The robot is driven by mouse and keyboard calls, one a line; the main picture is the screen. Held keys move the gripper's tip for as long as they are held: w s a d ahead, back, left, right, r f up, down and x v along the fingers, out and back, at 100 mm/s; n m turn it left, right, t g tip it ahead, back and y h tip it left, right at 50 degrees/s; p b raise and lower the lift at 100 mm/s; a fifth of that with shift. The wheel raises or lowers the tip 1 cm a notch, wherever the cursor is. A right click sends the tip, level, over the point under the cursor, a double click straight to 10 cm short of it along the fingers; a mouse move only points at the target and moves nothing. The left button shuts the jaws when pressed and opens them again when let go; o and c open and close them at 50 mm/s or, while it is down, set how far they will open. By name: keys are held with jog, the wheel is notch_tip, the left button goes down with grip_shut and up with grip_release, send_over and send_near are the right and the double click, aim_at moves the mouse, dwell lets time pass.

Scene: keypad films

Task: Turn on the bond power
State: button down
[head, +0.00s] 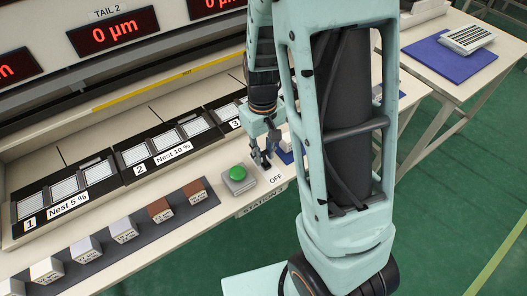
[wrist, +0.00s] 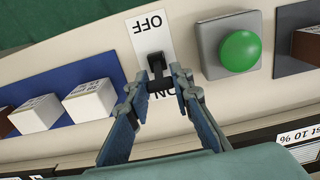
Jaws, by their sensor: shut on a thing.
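The bond power switch is a small black lever (wrist: 157,64) on a white plate (wrist: 150,38) marked OFF and ON. In the wrist view the plate is upside down, with OFF at the top and ON at the bottom, partly hidden by my gripper. In the head view OFF shows on the plate (head: 275,180). My gripper (wrist: 158,82) is shut on the lever, one finger on each side of it. It also shows in the head view (head: 264,148), pointing down at the switch. Which way the lever is thrown I cannot tell for sure.
A green button (wrist: 240,51) on a grey box sits next to the switch; it also shows in the head view (head: 238,173). A blue mat (wrist: 60,83) with white and brown blocks lies on the switch's other side. Numbered nests (head: 75,187) line the bench behind.

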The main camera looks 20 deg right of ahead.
jog(key=shift+w+r+g+p, duration=0.15)
jog(key=shift+g+p, duration=0.25)
jog(key=shift+p, duration=0.25)
jog(key=shift+w+a+f+g+h+p, duration=0.1)
jog(key=shift+w+f+g+h+p, duration=0.2)
jog(key=shift+g+p, duration=0.2)
jog(key=c, duration=1.7)
grip_release()
jog(key=shift+s, duration=0.1)
jog(key=r, duration=0.4)
jog(key=w+r, duration=0.1)
jog(key=r, duration=0.3)
jog(key=w+r, duration=0.1)
jog(key=r, duration=0.2)
jog(key=shift+w+a+r, duration=0.15)
jog(key=shift+a+r, duration=0.2)
jog(key=shift+r, duration=0.05)
